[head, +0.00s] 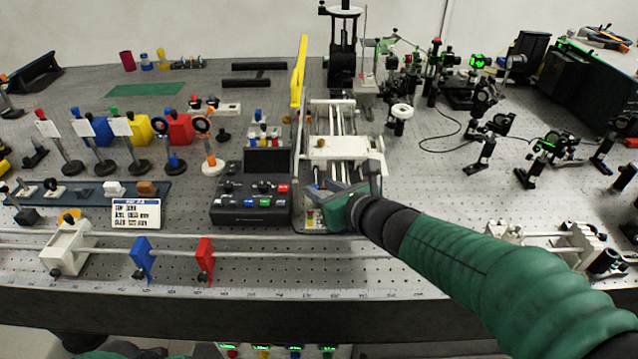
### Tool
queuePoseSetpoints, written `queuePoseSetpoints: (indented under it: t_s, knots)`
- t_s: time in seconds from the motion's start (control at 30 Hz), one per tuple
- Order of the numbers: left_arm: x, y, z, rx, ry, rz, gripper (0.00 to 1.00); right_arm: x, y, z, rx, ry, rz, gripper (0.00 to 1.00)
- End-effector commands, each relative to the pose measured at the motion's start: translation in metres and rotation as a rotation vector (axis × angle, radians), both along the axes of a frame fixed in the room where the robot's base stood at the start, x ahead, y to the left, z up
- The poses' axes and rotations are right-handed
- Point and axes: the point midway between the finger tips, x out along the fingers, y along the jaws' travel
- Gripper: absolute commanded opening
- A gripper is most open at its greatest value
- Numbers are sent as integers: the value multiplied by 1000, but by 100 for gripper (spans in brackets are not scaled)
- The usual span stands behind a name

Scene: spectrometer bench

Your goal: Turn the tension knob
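My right gripper (338,182) reaches in from the right. Its grey fingers are over the near end of a white-railed stage (340,148), just right of the dark control box (251,200). The fingers and the green wrist cover part of that near end. I cannot make out the tension knob for certain; it may be hidden behind the gripper. I cannot tell whether the fingers touch anything or how far apart they are. A small panel with coloured marks (313,218) shows beside the wrist.
A yellow upright bar (299,70) stands left of the stage. A long rail with a blue plate (142,258) and a red plate (205,258) runs along the front. Optics posts (483,150) crowd the right. Bare perforated bench (440,180) lies right of the stage.

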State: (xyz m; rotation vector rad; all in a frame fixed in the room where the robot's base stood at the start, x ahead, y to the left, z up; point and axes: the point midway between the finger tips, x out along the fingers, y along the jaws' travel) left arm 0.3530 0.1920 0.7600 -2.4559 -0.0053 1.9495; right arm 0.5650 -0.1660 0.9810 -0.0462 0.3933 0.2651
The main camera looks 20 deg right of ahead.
Motion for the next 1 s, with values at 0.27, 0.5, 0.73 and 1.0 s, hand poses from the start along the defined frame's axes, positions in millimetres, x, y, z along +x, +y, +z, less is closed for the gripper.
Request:
queuePoseSetpoints:
  t_s: [0.27,0.5,0.73,1.0]
  knots:
    - [0,0,0,0,0,1,36,2,-1,1,1,-1,0,13]
    - [0,0,0,0,0,1,36,2,-1,-1,1,1,1,0]
    - [0,0,0,0,0,1,36,1,-2,-2,0,4,0,0]
    - [0,0,0,0,0,1,36,1,-1,-3,-1,6,2,0]
